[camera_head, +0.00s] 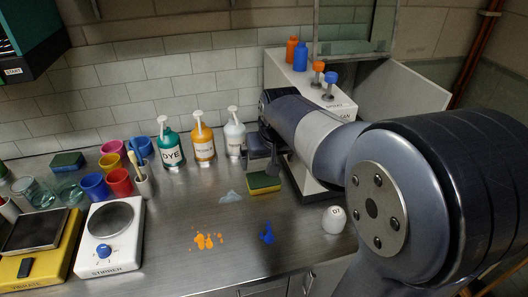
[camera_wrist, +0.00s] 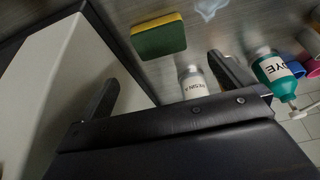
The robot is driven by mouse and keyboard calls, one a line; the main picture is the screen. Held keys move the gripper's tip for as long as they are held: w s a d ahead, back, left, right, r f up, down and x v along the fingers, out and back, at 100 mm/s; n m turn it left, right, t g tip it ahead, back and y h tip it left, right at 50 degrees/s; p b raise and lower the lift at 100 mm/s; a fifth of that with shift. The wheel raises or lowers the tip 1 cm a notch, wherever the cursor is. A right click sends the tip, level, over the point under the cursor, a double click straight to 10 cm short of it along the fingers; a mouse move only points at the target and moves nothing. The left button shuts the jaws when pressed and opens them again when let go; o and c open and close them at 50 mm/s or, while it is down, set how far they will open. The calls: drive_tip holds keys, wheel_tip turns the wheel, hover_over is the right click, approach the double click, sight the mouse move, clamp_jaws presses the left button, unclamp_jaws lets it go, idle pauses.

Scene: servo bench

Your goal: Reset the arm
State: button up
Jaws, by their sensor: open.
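My arm reaches in from the right in the head view. My gripper (camera_head: 262,150) hangs above the back of the steel bench (camera_head: 180,225), next to the white cabinet with bottles on top (camera_head: 300,78). In the wrist view my gripper (camera_wrist: 165,85) has its two fingers wide apart, with nothing held between them. A yellow and green sponge (camera_head: 264,183) lies on the bench below the gripper; it also shows in the wrist view (camera_wrist: 158,37). A white pump bottle (camera_head: 235,138) stands just left of the gripper.
A green DYE bottle (camera_head: 171,147) and an orange pump bottle (camera_head: 203,143) stand along the wall. Orange (camera_head: 208,241) and blue spills (camera_head: 267,233) and a white jar (camera_head: 334,219) are in front.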

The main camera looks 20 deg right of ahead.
sight(264, 179)
drive_tip(key=x, duration=1.2)
drive_tip(key=shift+f, duration=0.45)
drive_tip(key=shift+r, duration=1.3)
drive_tip(key=shift+f, duration=0.1)
